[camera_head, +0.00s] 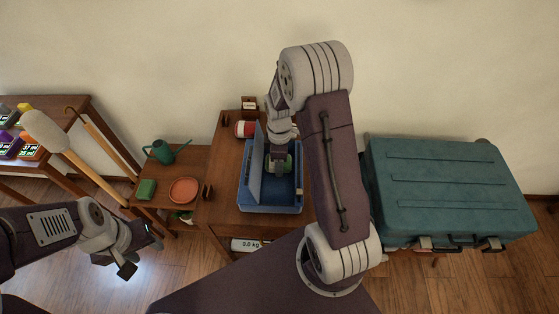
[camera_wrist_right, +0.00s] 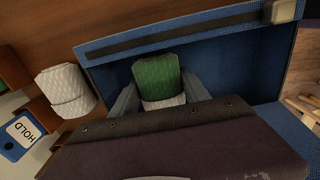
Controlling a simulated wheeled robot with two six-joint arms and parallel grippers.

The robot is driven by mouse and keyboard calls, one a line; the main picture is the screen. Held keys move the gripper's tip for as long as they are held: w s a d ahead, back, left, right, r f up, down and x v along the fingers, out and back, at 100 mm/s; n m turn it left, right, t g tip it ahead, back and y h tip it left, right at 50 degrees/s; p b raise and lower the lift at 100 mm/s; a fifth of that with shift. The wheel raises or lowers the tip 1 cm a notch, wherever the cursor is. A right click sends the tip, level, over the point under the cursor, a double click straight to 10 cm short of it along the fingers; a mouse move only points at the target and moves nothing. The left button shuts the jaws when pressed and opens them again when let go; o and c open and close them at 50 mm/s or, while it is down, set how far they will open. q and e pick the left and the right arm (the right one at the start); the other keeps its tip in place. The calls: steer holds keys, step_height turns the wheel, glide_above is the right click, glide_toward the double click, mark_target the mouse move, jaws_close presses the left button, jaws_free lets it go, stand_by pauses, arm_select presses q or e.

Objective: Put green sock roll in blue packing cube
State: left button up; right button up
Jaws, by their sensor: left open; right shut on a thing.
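The blue packing cube (camera_head: 270,208) stands open on the wooden stand, with an upright flap or divider on its left side. Its blue rim also shows in the right wrist view (camera_wrist_right: 170,35). The green sock roll (camera_wrist_right: 157,76), green with a white band, is between the grey fingers of my right gripper (camera_wrist_right: 160,98). In the head view my right gripper (camera_head: 279,166) reaches down within the cube's outline and partly hides the roll (camera_head: 289,162). Whether the roll touches the cube's floor is unclear. My left gripper (camera_head: 140,257) is open and empty, low at the left.
A white quilted roll (camera_wrist_right: 65,88) and a HOLD card (camera_wrist_right: 22,130) lie outside the cube. A red-and-white item (camera_head: 245,129) sits behind it. A teal suitcase (camera_head: 445,185) stands at the right. A low shelf at the left holds a watering can (camera_head: 165,150) and an orange dish (camera_head: 184,190).

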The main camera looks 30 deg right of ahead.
steer(key=shift+f, duration=0.35)
steer(key=o, duration=1.5)
steer(key=shift+c, duration=0.2)
step_height(320, 180, up, 9)
steer(key=shift+r+p, duration=0.1)
steer(key=shift+p, duration=0.65)
